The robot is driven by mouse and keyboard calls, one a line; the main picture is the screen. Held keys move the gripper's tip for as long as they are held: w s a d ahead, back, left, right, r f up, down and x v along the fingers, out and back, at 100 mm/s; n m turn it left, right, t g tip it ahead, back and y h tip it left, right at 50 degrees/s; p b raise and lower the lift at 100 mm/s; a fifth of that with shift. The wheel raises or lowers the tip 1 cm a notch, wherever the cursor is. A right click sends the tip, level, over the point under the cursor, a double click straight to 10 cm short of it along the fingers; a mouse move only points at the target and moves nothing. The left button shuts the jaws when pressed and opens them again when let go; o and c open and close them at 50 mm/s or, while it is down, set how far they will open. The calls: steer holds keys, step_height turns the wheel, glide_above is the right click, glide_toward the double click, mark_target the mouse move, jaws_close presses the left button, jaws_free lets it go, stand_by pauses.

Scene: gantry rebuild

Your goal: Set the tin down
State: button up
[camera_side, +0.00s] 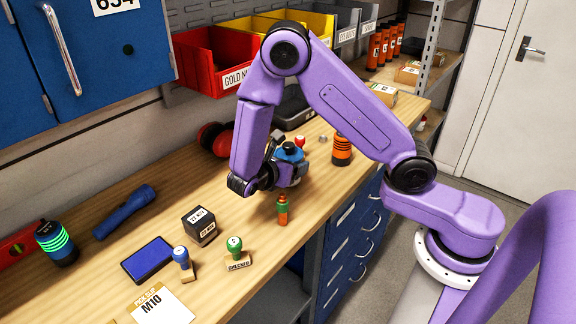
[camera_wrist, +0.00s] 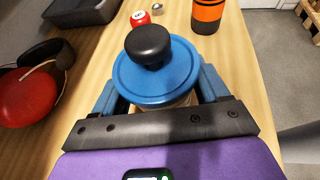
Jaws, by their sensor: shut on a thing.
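The tin has a blue lid with a black round knob; in the wrist view its lid (camera_wrist: 155,83) fills the middle, with a little pale body showing below. In the side view the tin (camera_side: 290,155) is upright and partly hidden by my gripper. My gripper (camera_side: 284,172) is shut on the tin. In the wrist view its two blue fingers (camera_wrist: 160,98) press on the tin from left and right. The tin is over the wooden bench (camera_side: 190,170); I cannot tell whether its base touches the top.
A small green-and-orange bottle (camera_side: 282,210) stands just in front of my gripper. An orange-and-black cylinder (camera_side: 341,150) is to the right, red earmuffs (camera_side: 214,139) to the left behind. A dark box (camera_side: 203,226), stamps (camera_side: 236,253) and a blue pad (camera_side: 148,258) lie nearer the left front.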

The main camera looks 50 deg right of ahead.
steer(key=shift+f, duration=0.4)
steer(key=shift+f, duration=0.15)
steer(key=o, duration=1.1)
steer(key=shift+a+r, duration=0.3)
steer(key=shift+a, duration=0.05)
steer(key=v, duration=1.1)
steer(key=s+d+r+m+y, duration=0.1)
steer(key=s+m+y, duration=0.1)
steer(key=s+y, duration=0.2)
steer(key=s+d+r+m+g+y, duration=0.1)
steer(key=s+y, duration=0.4)
steer(key=s, duration=0.6)
steer(key=s+d+r+m+g+y, duration=0.1)
steer(key=s+d+r+m+y, duration=0.2)
steer(key=s, duration=0.5)
steer(key=shift+s+d+r+m+y, duration=0.15)
steer(key=shift+s+m+y, duration=0.1)
steer(key=shift+m+y, duration=0.6)
